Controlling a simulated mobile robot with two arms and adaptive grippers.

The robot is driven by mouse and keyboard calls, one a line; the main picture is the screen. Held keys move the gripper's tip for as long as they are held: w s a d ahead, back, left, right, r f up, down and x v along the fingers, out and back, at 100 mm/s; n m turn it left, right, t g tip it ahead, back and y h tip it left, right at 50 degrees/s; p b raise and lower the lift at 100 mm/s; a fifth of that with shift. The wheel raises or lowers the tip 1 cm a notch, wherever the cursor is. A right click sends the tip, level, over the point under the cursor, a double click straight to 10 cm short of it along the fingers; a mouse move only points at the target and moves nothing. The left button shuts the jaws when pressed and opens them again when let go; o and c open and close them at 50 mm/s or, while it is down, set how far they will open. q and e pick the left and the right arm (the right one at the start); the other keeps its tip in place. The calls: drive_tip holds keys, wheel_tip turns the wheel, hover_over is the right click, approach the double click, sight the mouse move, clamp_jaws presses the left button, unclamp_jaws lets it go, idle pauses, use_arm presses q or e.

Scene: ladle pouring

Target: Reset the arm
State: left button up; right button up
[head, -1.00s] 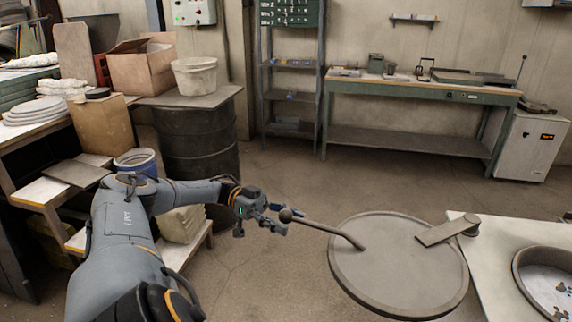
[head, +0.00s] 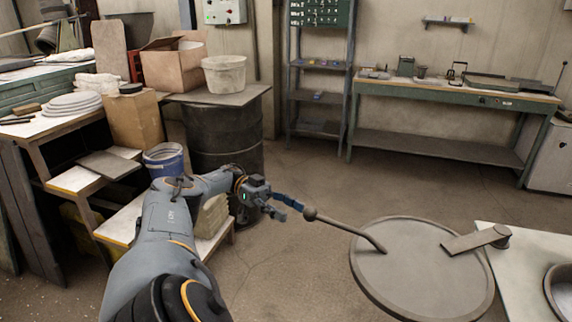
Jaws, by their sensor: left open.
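My left gripper (head: 284,208) is open and stretches from the left arm toward the middle of the view. The ladle (head: 345,228) has a dark round knob at its near handle end, just right of the gripper fingers. Its handle slants down to the right, and its far end rests over the round grey table (head: 420,270). The fingers do not close on the knob; whether they touch it is hard to tell. My right gripper is not in view.
A flat bar with a round end (head: 476,240) reaches from the pale table (head: 525,270) over the round table. A dark pan (head: 560,290) sits at the right edge. A black drum (head: 222,135), a blue bucket (head: 165,160) and stepped shelves stand left. Open floor lies behind.

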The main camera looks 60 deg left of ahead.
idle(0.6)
use_arm(q)
drive_tip(key=w+d+f+n+t+y, duration=0.2)
drive_tip(key=w+d+f+t, duration=0.15)
drive_tip(key=f, duration=0.45)
drive_tip(key=w+d+f+n+t+y+p, duration=0.1)
drive_tip(key=w+d+f+t+y, duration=0.2)
drive_tip(key=f, duration=0.6)
drive_tip(key=w+d+f+n+t+y, duration=0.1)
drive_tip(key=w+d+f+n+y, duration=0.2)
drive_tip(key=f, duration=0.5)
drive_tip(key=s+d+f+n+y, duration=0.1)
drive_tip(key=d+f+y, duration=0.1)
drive_tip(key=f, duration=0.4)
drive_tip(key=s+d+f+y, duration=0.1)
drive_tip(key=f+y, duration=0.1)
drive_tip(key=f, duration=0.4)
drive_tip(key=s+d+f+n+g+y+p, duration=0.2)
drive_tip(key=s+d+f+g+y, duration=0.35)
drive_tip(key=s+f, duration=1.1)
drive_tip(key=s+d+f+g, duration=0.3)
drive_tip(key=s+d, duration=0.4)
drive_tip(key=s, duration=0.3)
drive_tip(key=s+d+f+g, duration=0.3)
drive_tip(key=s+d, duration=0.4)
drive_tip(key=s, duration=0.4)
drive_tip(key=shift+f+n+g, duration=0.3)
drive_tip(key=shift+f+g, duration=0.1)
drive_tip(key=shift+f, duration=0.2)
